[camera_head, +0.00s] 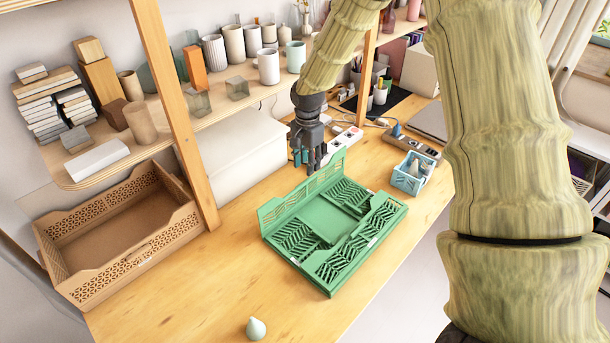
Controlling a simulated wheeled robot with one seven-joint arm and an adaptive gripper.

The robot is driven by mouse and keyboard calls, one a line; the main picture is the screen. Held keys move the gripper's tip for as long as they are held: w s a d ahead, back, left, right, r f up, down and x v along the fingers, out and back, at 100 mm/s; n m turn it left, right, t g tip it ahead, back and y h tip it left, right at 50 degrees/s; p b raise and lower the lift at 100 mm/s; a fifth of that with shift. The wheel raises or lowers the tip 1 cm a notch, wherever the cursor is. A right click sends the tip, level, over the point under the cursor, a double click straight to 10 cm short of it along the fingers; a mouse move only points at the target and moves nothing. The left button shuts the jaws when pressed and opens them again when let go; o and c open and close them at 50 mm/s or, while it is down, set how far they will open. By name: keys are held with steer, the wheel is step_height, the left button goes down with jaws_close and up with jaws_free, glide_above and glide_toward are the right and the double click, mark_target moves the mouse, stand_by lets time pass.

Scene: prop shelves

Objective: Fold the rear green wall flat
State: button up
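A green folding crate (330,215) lies on the wooden table. Its rear wall (275,210) stands up along the far edge. The other walls lie folded down, with slatted panels showing over the base. My gripper (309,166) points down by the middle of the rear wall, its fingertips near the wall's top edge. I cannot tell whether they touch the wall. The fingers look close together and hold nothing visible, but their opening is too small to judge.
A brown open crate (125,265) stands on the left by a wooden post (175,110). A small blue basket (412,173) and power strip (415,145) are to the right. A pale green cone-shaped object (256,329) sits at the front. A loaded shelf (225,100) lies behind.

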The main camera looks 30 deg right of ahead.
mark_target(305, 185)
steer(key=f, duration=0.2)
steer(key=w+f, duration=0.1)
steer(key=f, duration=0.1)
steer(key=w+f+p, duration=0.1)
steer(key=f, duration=0.1)
steer(key=shift+w, duration=0.2)
steer(key=shift+s+f, duration=0.2)
steer(key=shift+f, duration=0.1)
steer(key=shift+s+f+p, duration=0.3)
steer(key=shift+s+p, duration=0.15)
steer(key=shift+s, duration=0.05)
steer(key=shift+w+a+f, duration=0.1)
steer(key=shift+w+f, duration=0.35)
steer(key=shift+f, duration=0.3)
steer(key=shift+s+r, duration=0.2)
steer(key=shift+c, duration=0.5)
jaws_close()
